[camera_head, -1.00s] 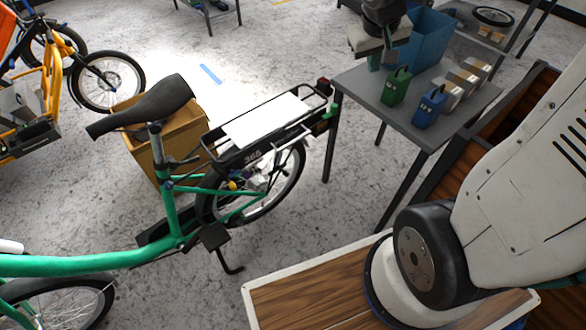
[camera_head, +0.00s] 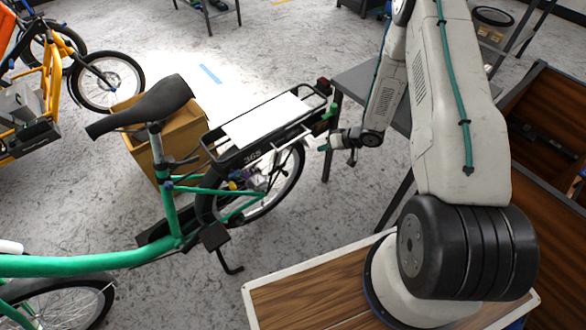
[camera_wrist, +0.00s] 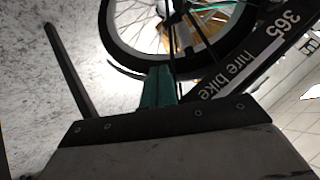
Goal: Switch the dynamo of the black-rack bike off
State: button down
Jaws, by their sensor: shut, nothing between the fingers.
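The green bike (camera_head: 130,262) stands left of centre in the head view. Its black rear rack (camera_head: 228,158), marked 365, carries a white sheet (camera_head: 266,121). In the wrist view the rack's side panel (camera_wrist: 242,68) reads "365 hire bike", beside the rear wheel (camera_wrist: 112,45). Small yellow and blue parts (camera_head: 236,184) sit by the rear wheel; I cannot tell which is the dynamo or how its switch stands. My gripper (camera_head: 326,147) is shut and empty, a little right of the rack's rear end. Its teal fingertips (camera_wrist: 158,82) point toward the wheel in the wrist view.
A grey table (camera_head: 352,82) stands behind my arm, which hides most of its top. A cardboard box (camera_head: 140,150) is behind the green bike. A yellow bike (camera_head: 50,80) stands at the far left. Wooden crates (camera_head: 540,215) are at the right.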

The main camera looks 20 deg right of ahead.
jog(key=a+y, duration=0.1)
jog(key=s+a+f+y, duration=0.1)
jog(key=shift+s+a+f, duration=0.15)
jog(key=shift+s+a, duration=0.05)
jog(key=shift+a, duration=0.1)
jog(key=s+f+x, duration=0.1)
jog(key=s+x, duration=0.1)
jog(key=x, duration=1.1)
jog(key=shift+a, duration=0.15)
jog(key=shift+s+f, duration=0.2)
